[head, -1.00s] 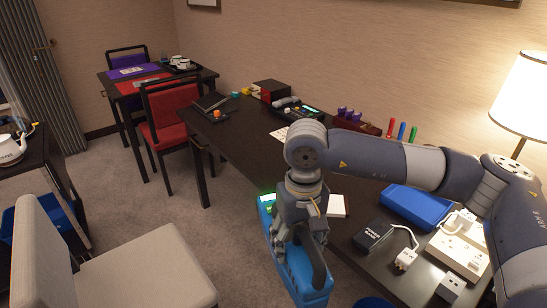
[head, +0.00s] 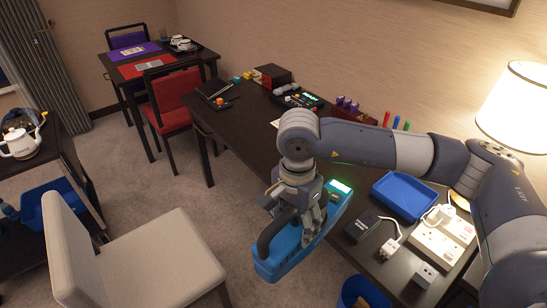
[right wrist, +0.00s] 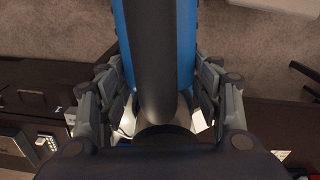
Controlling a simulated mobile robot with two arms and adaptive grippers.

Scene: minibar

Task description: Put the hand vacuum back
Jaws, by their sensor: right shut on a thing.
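The hand vacuum (head: 287,263) is a blue body with a dark curved handle and a lit green panel at its upper right end. My right gripper (head: 300,212) is shut on it near the handle and holds it at the table's front edge, partly over the floor. In the right wrist view, the dark handle and blue body (right wrist: 186,40) lie between the fingers (right wrist: 160,105). The gripper hides part of the vacuum. My left gripper is not in view.
The dark table (head: 235,125) carries a blue tray (head: 405,196), a black box (head: 361,225), a white power strip (head: 445,238) and a lamp (head: 519,105). A blue bin (head: 363,293) stands below the front edge. A beige chair (head: 150,265) stands on open carpet at left.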

